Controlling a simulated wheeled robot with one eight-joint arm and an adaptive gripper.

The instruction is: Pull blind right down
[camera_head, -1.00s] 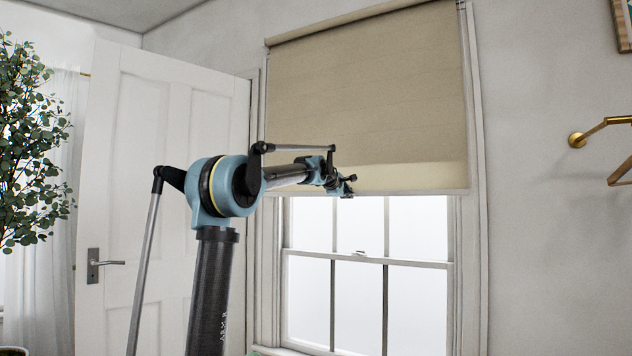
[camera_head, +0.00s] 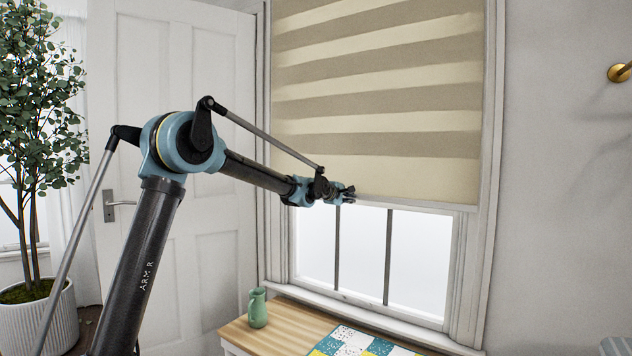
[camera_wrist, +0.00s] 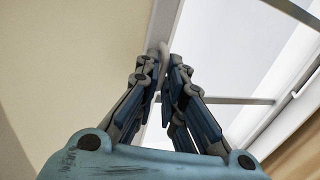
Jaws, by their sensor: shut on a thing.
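The beige striped blind (camera_head: 400,100) hangs over the upper part of the window in the head view, its pale bottom bar (camera_head: 420,205) partway down. My gripper (camera_head: 348,192) is at the bottom bar, left of its middle. In the wrist view, my gripper (camera_wrist: 163,65) is shut on the pale bar (camera_wrist: 160,35) at the blind's lower edge. The blind fabric (camera_wrist: 70,70) fills the left of that view. The exact contact between fingertips and bar is partly hidden by the fingers.
Below the blind, the window glass (camera_head: 375,250) is clear. A wooden cabinet top (camera_head: 285,328) stands under the window, with a green jug (camera_head: 257,308) and a patchwork cloth (camera_head: 365,343) on it. A white door (camera_head: 200,120) and potted tree (camera_head: 40,130) are at left.

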